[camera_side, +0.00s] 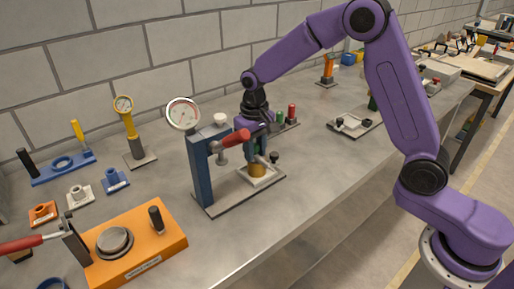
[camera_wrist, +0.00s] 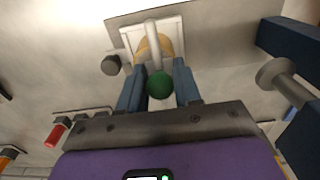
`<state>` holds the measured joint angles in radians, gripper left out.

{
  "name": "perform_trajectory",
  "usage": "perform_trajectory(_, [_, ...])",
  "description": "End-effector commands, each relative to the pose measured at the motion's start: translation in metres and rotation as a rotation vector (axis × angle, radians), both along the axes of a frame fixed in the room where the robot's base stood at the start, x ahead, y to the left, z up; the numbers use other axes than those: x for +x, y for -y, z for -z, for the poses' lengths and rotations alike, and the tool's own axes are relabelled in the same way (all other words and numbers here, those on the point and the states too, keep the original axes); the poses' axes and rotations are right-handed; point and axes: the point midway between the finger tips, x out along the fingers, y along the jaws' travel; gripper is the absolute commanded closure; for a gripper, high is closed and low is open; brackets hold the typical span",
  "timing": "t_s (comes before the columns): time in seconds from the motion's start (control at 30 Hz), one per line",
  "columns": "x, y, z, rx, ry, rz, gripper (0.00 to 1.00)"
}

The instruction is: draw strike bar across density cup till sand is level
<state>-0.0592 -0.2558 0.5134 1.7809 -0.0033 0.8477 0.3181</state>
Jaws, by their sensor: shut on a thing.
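The density cup appears to be the tan round cup (camera_side: 257,170) in a white square holder (camera_side: 268,178), on the grey base plate of a blue stand with a dial. In the wrist view the cup (camera_wrist: 164,46) is partly hidden by a pale bar (camera_wrist: 152,32) with a green round knob (camera_wrist: 159,86), seemingly the strike bar. My gripper (camera_wrist: 159,72) is shut on this bar at its green-knob end, with a blue finger on each side. In the side view my gripper (camera_side: 257,146) is just above the cup. The sand and its level cannot be made out.
The blue upright (camera_side: 203,165) with a red-handled lever (camera_side: 236,140) stands close left of my gripper. A dark knob (camera_side: 274,157) rises beside the cup holder. An orange fixture (camera_side: 160,230) is at front left.

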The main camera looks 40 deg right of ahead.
Motion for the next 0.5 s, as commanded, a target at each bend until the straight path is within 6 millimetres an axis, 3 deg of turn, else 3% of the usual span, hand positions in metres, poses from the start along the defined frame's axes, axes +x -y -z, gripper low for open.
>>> perform_trajectory(0.5, [0.000,-0.014,0.000,0.000,0.000,-0.002,0.94])
